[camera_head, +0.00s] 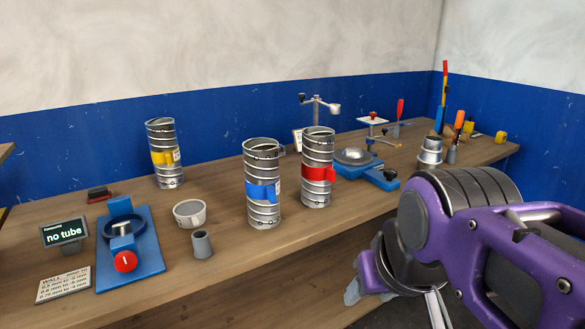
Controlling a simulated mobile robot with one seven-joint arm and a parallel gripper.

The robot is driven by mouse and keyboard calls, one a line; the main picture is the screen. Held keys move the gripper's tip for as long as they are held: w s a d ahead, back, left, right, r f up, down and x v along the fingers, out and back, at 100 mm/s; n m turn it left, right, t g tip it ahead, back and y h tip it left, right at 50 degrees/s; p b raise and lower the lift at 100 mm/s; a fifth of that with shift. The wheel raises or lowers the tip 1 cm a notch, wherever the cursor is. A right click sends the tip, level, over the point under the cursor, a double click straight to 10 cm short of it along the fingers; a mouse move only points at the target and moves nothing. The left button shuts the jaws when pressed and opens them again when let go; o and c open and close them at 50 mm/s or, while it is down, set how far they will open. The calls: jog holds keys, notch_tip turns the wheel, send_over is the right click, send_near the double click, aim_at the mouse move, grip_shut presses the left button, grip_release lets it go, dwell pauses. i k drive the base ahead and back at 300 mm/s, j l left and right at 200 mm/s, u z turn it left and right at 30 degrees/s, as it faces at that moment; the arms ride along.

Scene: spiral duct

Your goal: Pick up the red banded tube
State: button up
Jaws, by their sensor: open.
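The red banded tube (317,190) is a ribbed silver spiral duct with a red band, standing upright on the wooden bench (290,262) near the middle of the view. A blue banded tube (262,206) stands upright just left of it and nearer to me. A yellow banded tube (164,158) stands upright farther back on the left. My gripper (396,300) is low on the right, beyond the front edge of the bench and apart from the tubes. It is open, and my purple arm and the frame's bottom edge hide part of it.
A blue fixture with a red knob (124,261), a "no tube" display (65,236), a pale cup (189,213) and a small grey cylinder (202,243) are on the left. A blue device (362,166) stands close right of the red banded tube. Bench front by the tubes is clear.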

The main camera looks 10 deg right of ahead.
aim_at(318, 174)
jog(key=i+l+u, duration=0.1)
jog(key=i+l, duration=0.35)
jog(key=i+l+u, duration=0.1)
jog(key=i+l, duration=0.35)
jog(key=l, duration=0.25)
